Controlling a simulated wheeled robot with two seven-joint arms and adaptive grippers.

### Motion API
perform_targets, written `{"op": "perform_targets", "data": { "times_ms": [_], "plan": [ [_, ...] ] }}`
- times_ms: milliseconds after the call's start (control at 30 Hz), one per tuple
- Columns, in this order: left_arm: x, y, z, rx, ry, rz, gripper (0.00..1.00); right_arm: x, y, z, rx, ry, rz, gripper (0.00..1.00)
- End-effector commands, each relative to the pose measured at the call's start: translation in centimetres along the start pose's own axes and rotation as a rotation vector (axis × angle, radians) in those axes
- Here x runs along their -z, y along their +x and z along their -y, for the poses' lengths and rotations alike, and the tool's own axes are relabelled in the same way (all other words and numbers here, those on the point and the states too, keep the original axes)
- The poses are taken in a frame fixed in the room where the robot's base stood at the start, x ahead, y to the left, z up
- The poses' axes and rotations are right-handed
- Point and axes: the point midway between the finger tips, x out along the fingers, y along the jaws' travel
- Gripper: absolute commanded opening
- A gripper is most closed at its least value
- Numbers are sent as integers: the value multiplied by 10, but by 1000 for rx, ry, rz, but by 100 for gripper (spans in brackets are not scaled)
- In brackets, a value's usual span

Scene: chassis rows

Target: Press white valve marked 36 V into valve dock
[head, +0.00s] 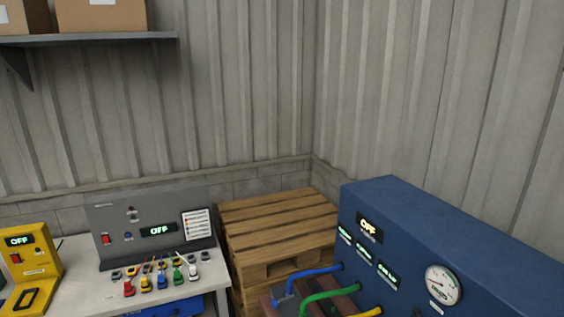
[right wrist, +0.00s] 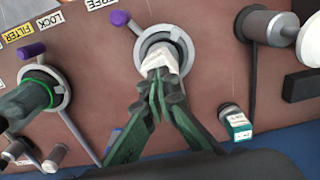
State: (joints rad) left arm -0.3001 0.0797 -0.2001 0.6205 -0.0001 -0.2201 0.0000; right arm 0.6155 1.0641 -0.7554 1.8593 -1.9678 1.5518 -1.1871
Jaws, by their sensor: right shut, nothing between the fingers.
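In the right wrist view a white valve (right wrist: 162,56) sits within a round grey-ringed dock (right wrist: 140,47) on a brown panel. No 36 V mark can be read on it, and how deep it sits cannot be told. My right gripper (right wrist: 157,82) has green fingers, closed together with nothing between them. Its tips are at the near end of the white valve and hide part of it; whether they touch cannot be told. My left gripper is in neither view.
On the panel are a purple lever (right wrist: 120,18), a green-ringed port (right wrist: 38,90) with a dark cylinder, a grey cylinder (right wrist: 265,25) and a white-and-teal part (right wrist: 237,124). The head view shows a blue machine (head: 430,230) with hoses, a pallet stack (head: 275,220) and a bench (head: 205,287) with coloured connectors.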

Motion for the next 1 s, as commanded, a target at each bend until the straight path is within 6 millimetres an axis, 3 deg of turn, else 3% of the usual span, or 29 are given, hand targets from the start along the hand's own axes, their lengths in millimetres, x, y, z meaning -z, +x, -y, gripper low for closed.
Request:
{"op": "perform_targets", "data": {
  "times_ms": [667,1000],
  "plan": [
    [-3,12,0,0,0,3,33,0,15,-2,-5,0,-1,0],
    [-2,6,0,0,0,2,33,1,0,-2,-6,0,-3,0]
  ]
}}
